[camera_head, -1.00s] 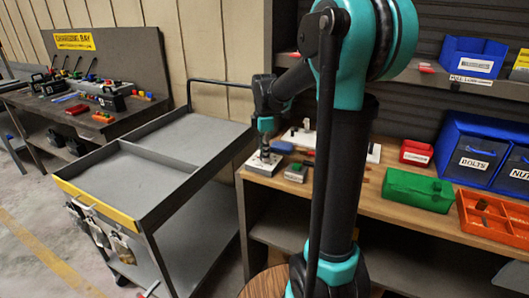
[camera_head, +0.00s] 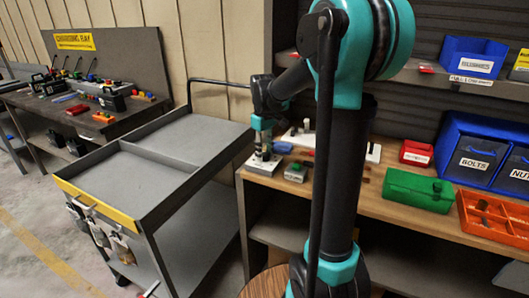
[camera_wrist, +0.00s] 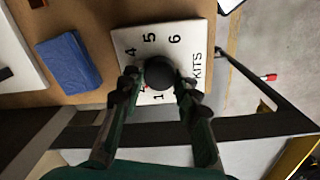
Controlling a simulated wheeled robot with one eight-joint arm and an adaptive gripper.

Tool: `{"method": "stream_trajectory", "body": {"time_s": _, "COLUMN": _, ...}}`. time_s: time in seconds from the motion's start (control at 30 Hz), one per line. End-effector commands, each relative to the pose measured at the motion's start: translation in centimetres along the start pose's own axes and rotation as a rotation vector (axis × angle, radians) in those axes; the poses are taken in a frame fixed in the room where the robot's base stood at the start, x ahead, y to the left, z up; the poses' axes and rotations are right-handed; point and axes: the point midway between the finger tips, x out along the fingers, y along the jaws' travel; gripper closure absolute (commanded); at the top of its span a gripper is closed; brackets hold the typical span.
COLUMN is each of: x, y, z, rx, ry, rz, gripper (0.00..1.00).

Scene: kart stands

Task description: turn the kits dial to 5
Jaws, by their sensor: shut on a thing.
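The kits dial plate (camera_wrist: 190,32) is white, with a dark round knob (camera_wrist: 159,72) in its middle. In the wrist view, 4, 5, 6 and 1 show around the knob, and "KITS" is printed along the right side. My gripper (camera_wrist: 158,84) has one finger on each side of the knob and is shut on it. A small red mark shows by the knob's lower left, near the left finger; which number the knob points to is unclear. In the head view, the plate (camera_head: 263,168) sits at the bench's left end under my gripper (camera_head: 262,152).
A blue block (camera_wrist: 68,60) lies left of the plate on the wooden bench (camera_wrist: 95,12). A grey cart (camera_head: 190,140) stands close to the bench's left end. A green box (camera_head: 418,190), a red box (camera_head: 416,152) and an orange tray (camera_head: 495,222) are farther right.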

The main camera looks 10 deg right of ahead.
Motion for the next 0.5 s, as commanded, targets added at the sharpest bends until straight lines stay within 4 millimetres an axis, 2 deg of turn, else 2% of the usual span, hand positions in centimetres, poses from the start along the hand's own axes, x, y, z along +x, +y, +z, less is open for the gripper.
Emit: {"method": "stream_trajectory", "body": {"time_s": 0.5, "x": -0.02, "y": 0.1, "z": -0.04, "rx": 0.49, "ry": -0.012, "rz": 0.001, "gripper": 0.97}}
